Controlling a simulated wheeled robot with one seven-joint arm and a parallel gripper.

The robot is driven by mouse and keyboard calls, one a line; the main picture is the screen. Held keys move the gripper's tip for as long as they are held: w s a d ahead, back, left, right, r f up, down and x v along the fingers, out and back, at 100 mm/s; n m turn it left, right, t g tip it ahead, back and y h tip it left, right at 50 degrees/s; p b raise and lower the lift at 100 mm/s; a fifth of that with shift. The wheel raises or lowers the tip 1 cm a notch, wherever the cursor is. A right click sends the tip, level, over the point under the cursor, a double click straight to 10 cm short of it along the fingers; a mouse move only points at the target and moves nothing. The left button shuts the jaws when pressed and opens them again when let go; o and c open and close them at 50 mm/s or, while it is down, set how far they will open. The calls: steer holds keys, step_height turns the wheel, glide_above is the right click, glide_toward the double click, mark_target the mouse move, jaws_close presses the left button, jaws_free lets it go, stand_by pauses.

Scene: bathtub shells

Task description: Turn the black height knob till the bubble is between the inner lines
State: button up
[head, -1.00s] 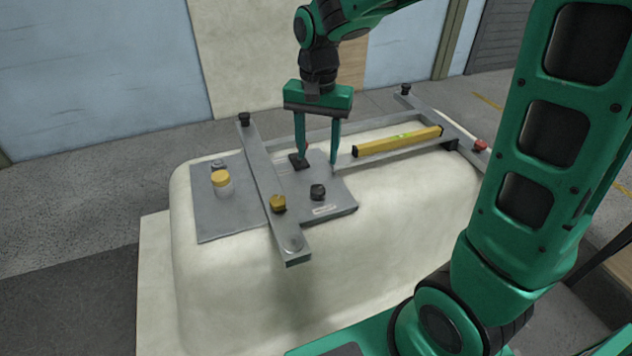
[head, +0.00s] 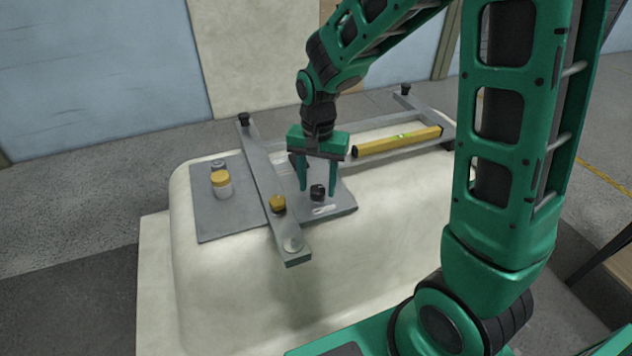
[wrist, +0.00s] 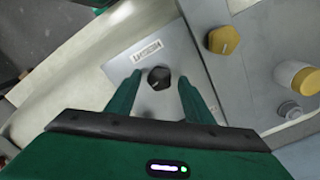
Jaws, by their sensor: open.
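The black knob (head: 317,192) sits on the right part of the grey plate, close to a small white label (head: 324,210). In the wrist view the black knob (wrist: 159,77) shows between and just beyond my fingertips. My gripper (head: 318,192) is open, its two fingers pointing down on either side of the knob; I cannot tell whether they touch it. The yellow spirit level (head: 398,141) lies on the far cross rail, with a small green vial on top. The bubble and its lines are too small to make out.
A yellow knob (head: 278,203) sits on the metal bar (head: 262,172) left of my gripper. A yellow-capped jar (head: 221,184) stands on the grey plate (head: 215,220) further left. The pale tub shell (head: 340,265) is bare at the front.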

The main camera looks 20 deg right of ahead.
mark_target(317, 187)
steer(key=c, duration=1)
steer(key=shift+n, duration=1.6)
steer(key=shift+c, duration=0.2)
steer(key=o, duration=1)
steer(key=shift+o, duration=0.2)
steer(key=shift+r, duration=0.1)
step_height(317, 187, up, 11)
steer(key=shift+f, duration=0.2)
